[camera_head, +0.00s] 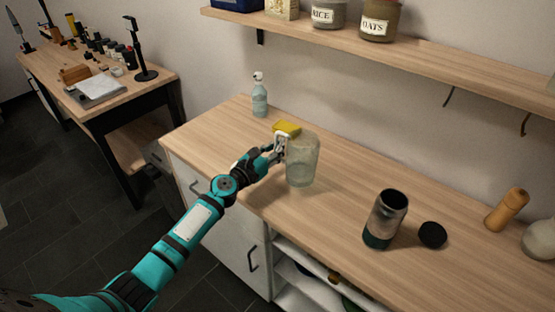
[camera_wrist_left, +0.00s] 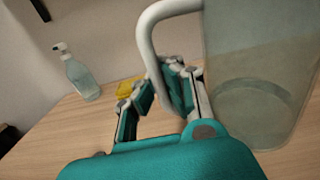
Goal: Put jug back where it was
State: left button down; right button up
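The jug (camera_head: 302,160) is a clear, greenish vessel with a pale handle. It is upright over the wooden counter, left of the middle; I cannot tell whether its base touches the wood. In the left wrist view the jug (camera_wrist_left: 262,75) fills the right side, its handle (camera_wrist_left: 150,40) curving down between my fingers. My left gripper (camera_head: 279,146) is at the jug's left side, its fingers closed on the handle; they also show in the left wrist view (camera_wrist_left: 161,92). My right gripper is not in view.
A yellow sponge (camera_head: 287,128) lies just behind the jug. A dark canister (camera_head: 385,220), a black lid (camera_head: 433,235) and a wooden mill (camera_head: 507,210) are to the right. A shelf (camera_head: 420,50) hangs above.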

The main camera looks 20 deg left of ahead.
pick_arm(q)
jog(key=shift+w+f+b, duration=0.15)
jog(key=shift+f+b, duration=0.5)
jog(key=shift+f, duration=0.2)
jog(key=shift+w+f+b, duration=0.1)
jog(key=shift+f+b, duration=0.5)
jog(key=shift+f, duration=0.25)
jog(key=shift+f, duration=0.15)
jog(key=c, duration=1.5)
grip_release()
jog(key=shift+s, duration=0.1)
